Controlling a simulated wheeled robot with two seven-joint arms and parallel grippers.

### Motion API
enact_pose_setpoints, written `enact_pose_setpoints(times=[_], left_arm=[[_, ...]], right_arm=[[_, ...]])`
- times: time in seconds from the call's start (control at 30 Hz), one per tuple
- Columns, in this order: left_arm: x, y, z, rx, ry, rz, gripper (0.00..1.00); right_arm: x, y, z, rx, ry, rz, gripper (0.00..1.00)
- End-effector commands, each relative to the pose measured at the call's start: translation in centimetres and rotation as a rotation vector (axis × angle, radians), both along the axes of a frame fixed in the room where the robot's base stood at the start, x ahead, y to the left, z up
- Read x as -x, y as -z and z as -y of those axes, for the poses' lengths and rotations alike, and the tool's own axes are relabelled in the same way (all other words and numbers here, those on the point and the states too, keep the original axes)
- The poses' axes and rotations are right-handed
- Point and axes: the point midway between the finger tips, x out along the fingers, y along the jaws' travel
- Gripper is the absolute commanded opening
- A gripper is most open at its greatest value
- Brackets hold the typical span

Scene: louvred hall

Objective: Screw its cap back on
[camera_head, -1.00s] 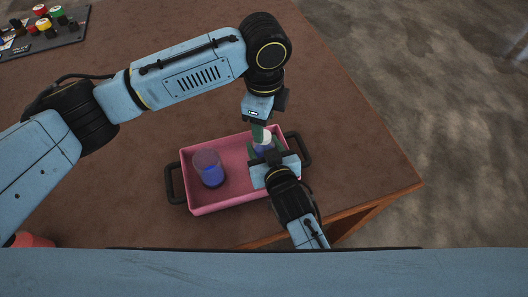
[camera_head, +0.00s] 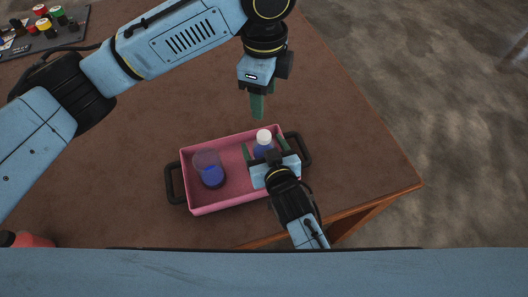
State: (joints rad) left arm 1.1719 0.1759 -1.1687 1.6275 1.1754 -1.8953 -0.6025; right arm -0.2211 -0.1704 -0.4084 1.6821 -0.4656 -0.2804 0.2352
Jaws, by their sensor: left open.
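A small bottle with a blue body (camera_head: 263,151) stands upright at the right end of the pink tray (camera_head: 226,203). A white cap (camera_head: 264,136) sits on its top; how tightly it is on, I cannot tell. My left gripper (camera_head: 257,112) is open and empty, above and behind the cap, clear of it. My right gripper (camera_head: 265,149) has its green fingers spread, one on each side of the bottle, with gaps visible. Its body hides the bottle's lower part.
A clear cup with blue contents (camera_head: 211,175) stands in the tray's left part. The tray has black handles at both ends. A dark panel with coloured knobs (camera_head: 45,35) lies at the table's far left. The brown table (camera_head: 340,150) is free to the right.

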Motion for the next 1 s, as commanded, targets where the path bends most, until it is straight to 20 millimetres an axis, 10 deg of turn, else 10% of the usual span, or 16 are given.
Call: enact_pose_setpoints(times=[0.43,1.0], left_arm=[[0.0,-0.3,0.0,0.0,-0.001,0.0,0.55],[0.0,-1.9,0.0,0.0,0.0,0.0,0.55]], right_arm=[[1.2,-0.4,0.4,0.0,0.0,-0.001,0.75],[11.0,-3.6,3.6,0.0,0.0,-0.002,0.75]])
